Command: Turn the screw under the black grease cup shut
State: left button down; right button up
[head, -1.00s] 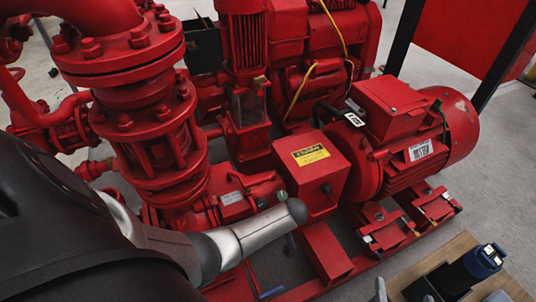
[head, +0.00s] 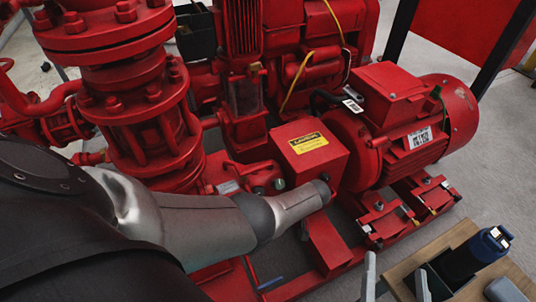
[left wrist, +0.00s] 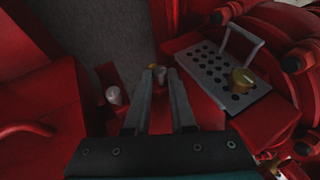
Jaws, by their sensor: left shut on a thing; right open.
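My left gripper (left wrist: 160,73) is shut on a small piece at its fingertips in the left wrist view. The piece is mostly hidden, and I cannot clearly tell its shape. A bit of brass colour (left wrist: 154,66) shows just beyond the tips. A pale grey cup (left wrist: 113,95) stands to the left of the fingers, apart from them. I cannot make out a black grease cup for certain. In the head view my left arm hides its own gripper beside the red pump housing. My right gripper (head: 396,286) is open at the bottom edge and empty.
A perforated grey plate (left wrist: 222,75) with a brass knob (left wrist: 242,80) lies right of the left fingers. A red box with a yellow label (head: 310,142) and a red motor (head: 415,130) stand close by. A wooden table (head: 428,264) carries a blue-black tool (head: 478,254).

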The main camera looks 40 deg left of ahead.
pick_arm(q)
jog(key=c, duration=0.8)
grip_release()
jog(key=shift+o, duration=0.2)
jog(key=shift+r, duration=0.1)
pick_arm(e)
jog(key=shift+f, duration=0.1)
pick_arm(q)
jog(key=p+v, duration=0.8)
jog(key=v, duration=0.7)
pick_arm(e)
jog(key=s+d+f+g+h, duration=0.2)
jog(key=d+g+h, duration=0.1)
jog(key=d+g, duration=0.2)
jog(key=s+d+f+g+h, duration=0.2)
jog(key=d+f+g, duration=0.1)
jog(key=d+g, duration=0.3)
jog(key=shift+s+f+g+h, duration=0.2)
jog(key=shift+s+g+h, duration=0.05)
jog(key=shift+g+h, duration=0.15)
